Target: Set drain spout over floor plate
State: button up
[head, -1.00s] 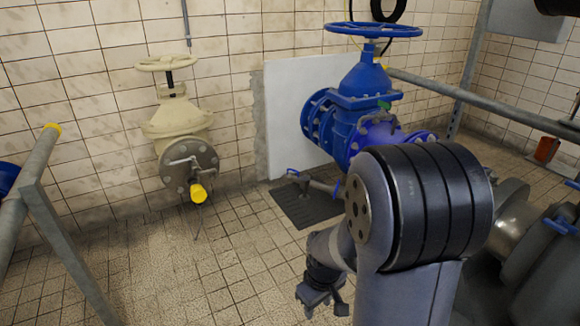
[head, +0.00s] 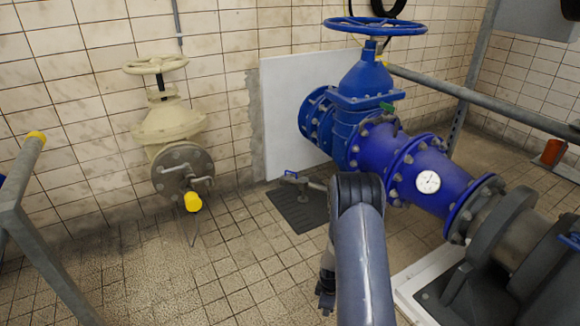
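A dark ribbed floor plate (head: 292,212) lies on the tiles below the blue valve. A small grey drain spout (head: 308,183) with a blue lever (head: 290,174) reaches out low over the back part of the plate. Its right end is hidden behind my arm, so I cannot tell exactly how its outlet sits over the plate. My gripper (head: 325,298) hangs low in front of the plate, apart from the spout. It is dark, small and partly covered by my forearm, so its opening does not show.
The blue gate valve (head: 365,100) and blue pipe with a gauge (head: 428,182) stand behind and right of my arm. A beige valve (head: 170,122) with a yellow-tipped fitting (head: 193,202) is at left. Grey railings (head: 50,245) flank the scene. Floor at centre left is clear.

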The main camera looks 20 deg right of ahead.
aim_at(303, 182)
jog(key=i+z, duration=0.2)
jog(key=i, duration=3)
